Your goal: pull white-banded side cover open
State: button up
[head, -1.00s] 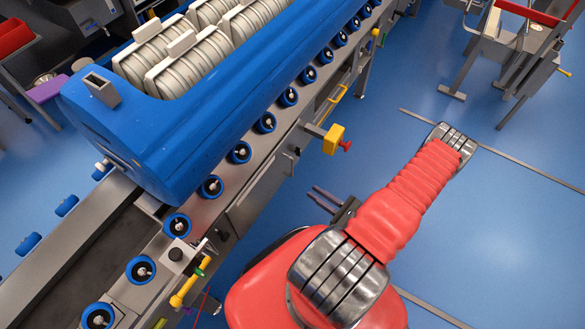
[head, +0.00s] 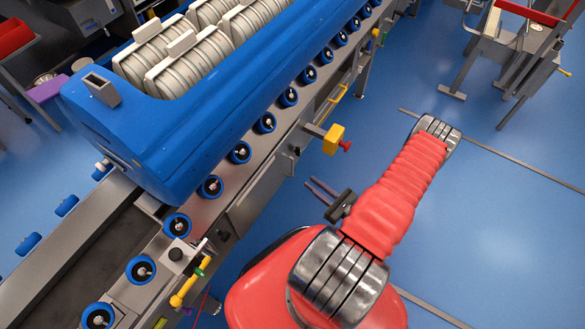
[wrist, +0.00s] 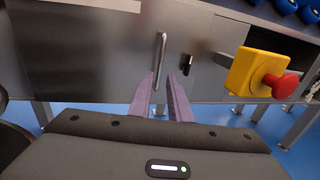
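The side cover (wrist: 90,55) is a grey metal panel in the wrist view, with a white band (wrist: 100,4) along its top edge. A vertical silver bar handle (wrist: 160,55) stands near its right part. The handle also shows small in the head view (head: 292,160), on the flank of the conveyor. My gripper (wrist: 161,79) is open and empty, its two purple-grey fingers pointing at the panel. The handle's lower end lies between the fingertips in the picture. In the head view, my gripper (head: 309,182) appears short of the conveyor side, with floor showing between.
A yellow box with a red button (wrist: 262,75) juts out right of the handle; it also shows in the head view (head: 334,139). A small black latch (wrist: 187,64) sits just right of the handle. A blue tub carrier (head: 150,130) rests on the rollers above. Open blue floor lies at right.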

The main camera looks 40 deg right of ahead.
aim_at(292, 175)
jog(key=shift+w+a, duration=0.25)
jog(key=shift+w, duration=1.55)
jog(key=shift+w+a, duration=0.3)
jog(key=shift+w, duration=1.55)
jog(key=shift+w+a, duration=0.25)
jog(key=shift+w, duration=1.55)
grip_shut()
